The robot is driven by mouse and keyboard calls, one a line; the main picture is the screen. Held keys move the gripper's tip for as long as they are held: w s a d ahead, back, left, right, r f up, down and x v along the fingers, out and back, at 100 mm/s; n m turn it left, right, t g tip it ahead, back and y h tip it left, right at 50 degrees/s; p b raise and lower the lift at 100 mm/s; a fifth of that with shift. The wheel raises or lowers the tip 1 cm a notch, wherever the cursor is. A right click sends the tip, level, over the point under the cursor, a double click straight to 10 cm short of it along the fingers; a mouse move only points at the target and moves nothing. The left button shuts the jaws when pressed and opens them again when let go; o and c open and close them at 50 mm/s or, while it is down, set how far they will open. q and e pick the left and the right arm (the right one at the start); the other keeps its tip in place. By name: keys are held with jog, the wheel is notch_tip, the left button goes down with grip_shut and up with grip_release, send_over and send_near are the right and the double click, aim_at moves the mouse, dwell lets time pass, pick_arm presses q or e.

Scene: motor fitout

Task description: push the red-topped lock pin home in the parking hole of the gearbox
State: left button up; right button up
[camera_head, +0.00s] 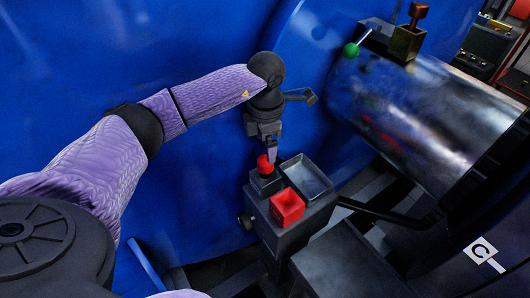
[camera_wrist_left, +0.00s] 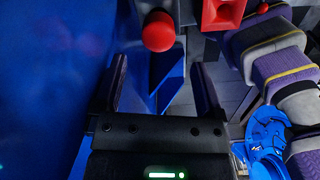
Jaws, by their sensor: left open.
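The red-topped lock pin (camera_head: 264,165) stands on the left part of the dark grey gearbox (camera_head: 290,237). Its round red top also shows in the left wrist view (camera_wrist_left: 158,32). My left gripper (camera_head: 271,154) is just above and beside the red top, pointing down. In the left wrist view my gripper (camera_wrist_left: 161,75) has its two fingers apart with nothing between them, and the red top is beyond the tips. I cannot tell whether a finger touches the pin. The parking hole and the pin's shank are hidden. My right gripper is not in view.
A red square socket (camera_head: 287,206) and an open grey tray (camera_head: 306,177) are next to the pin. A shiny metal cylinder (camera_head: 425,110) with a green-knobbed lever (camera_head: 351,50) is at the right. A large blue wall (camera_head: 200,40) stands close behind my left arm.

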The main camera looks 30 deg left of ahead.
pick_arm(q)
notch_tip(320, 180, up, 3)
jog(key=shift+r+p, duration=0.1)
jog(key=shift+p, duration=0.2)
jog(key=shift+r, duration=0.2)
jog(key=shift+s+a, duration=0.2)
jog(key=shift+s, duration=0.05)
jog(key=s+a+p, duration=0.3)
jog(key=s+a, duration=0.1)
jog(key=s, duration=0.6)
jog(key=shift+s+p, duration=0.25)
jog(key=shift+p, duration=0.15)
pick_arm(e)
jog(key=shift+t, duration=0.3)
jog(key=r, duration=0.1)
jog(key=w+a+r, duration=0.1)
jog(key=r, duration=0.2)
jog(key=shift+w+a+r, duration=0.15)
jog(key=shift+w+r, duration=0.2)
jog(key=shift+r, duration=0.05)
pick_arm(q)
jog(key=shift+a+f, duration=0.1)
